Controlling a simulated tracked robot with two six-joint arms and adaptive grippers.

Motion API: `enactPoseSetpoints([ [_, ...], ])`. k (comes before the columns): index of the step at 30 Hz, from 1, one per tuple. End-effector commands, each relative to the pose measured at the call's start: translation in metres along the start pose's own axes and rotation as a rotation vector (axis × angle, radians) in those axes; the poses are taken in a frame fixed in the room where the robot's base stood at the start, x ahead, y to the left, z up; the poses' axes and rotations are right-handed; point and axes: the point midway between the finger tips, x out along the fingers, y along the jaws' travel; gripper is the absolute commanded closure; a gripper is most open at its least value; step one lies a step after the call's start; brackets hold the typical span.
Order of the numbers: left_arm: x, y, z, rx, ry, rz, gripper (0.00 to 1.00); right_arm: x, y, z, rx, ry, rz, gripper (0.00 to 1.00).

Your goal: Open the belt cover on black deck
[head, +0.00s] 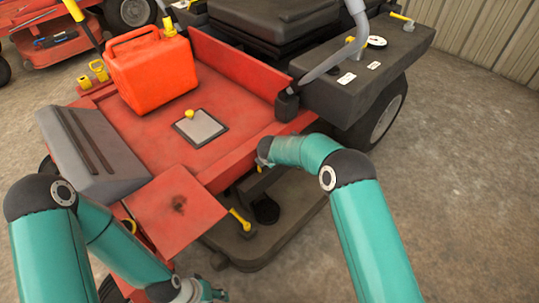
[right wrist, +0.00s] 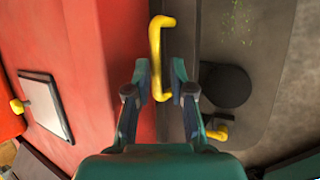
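The black deck (head: 282,228) sits low under the red mower body. A raised dark strip, apparently the belt cover (head: 259,184), lies along its inner side against the red body. A yellow handle (right wrist: 158,50) on it stands between the two fingers of my right gripper (right wrist: 160,72) in the right wrist view. The fingers are apart, with a gap on each side of the handle. In the head view my right wrist hides most of this handle. My left gripper (head: 203,291) is at the bottom edge of the head view, partly cut off, beside the deck's near end.
A yellow lever (head: 240,219) and a black round cap (head: 265,210) sit on the deck. The red platform holds a fuel can (head: 152,70) and a grey plate (head: 200,128) with a yellow knob. A rust-marked red panel (head: 160,215) overhangs at left. Bare floor lies right.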

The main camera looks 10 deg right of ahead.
Motion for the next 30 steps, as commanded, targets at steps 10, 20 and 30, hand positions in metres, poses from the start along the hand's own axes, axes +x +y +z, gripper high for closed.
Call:
enactPoseSetpoints([
  [10, 0.000, 0.000, 0.000, 0.000, 0.000, 0.000, 0.60, -0.067, 0.002, 0.000, -0.002, 0.001, 0.003, 0.78],
  [20, 0.000, 0.000, 0.000, 0.000, 0.000, 0.000, 0.60, -0.085, 0.000, 0.000, 0.001, 0.000, 0.000, 0.78],
  [30, 0.001, 0.000, 0.000, 0.000, 0.000, 0.000, 0.60, -0.084, 0.001, -0.001, 0.000, 0.001, 0.001, 0.78],
])
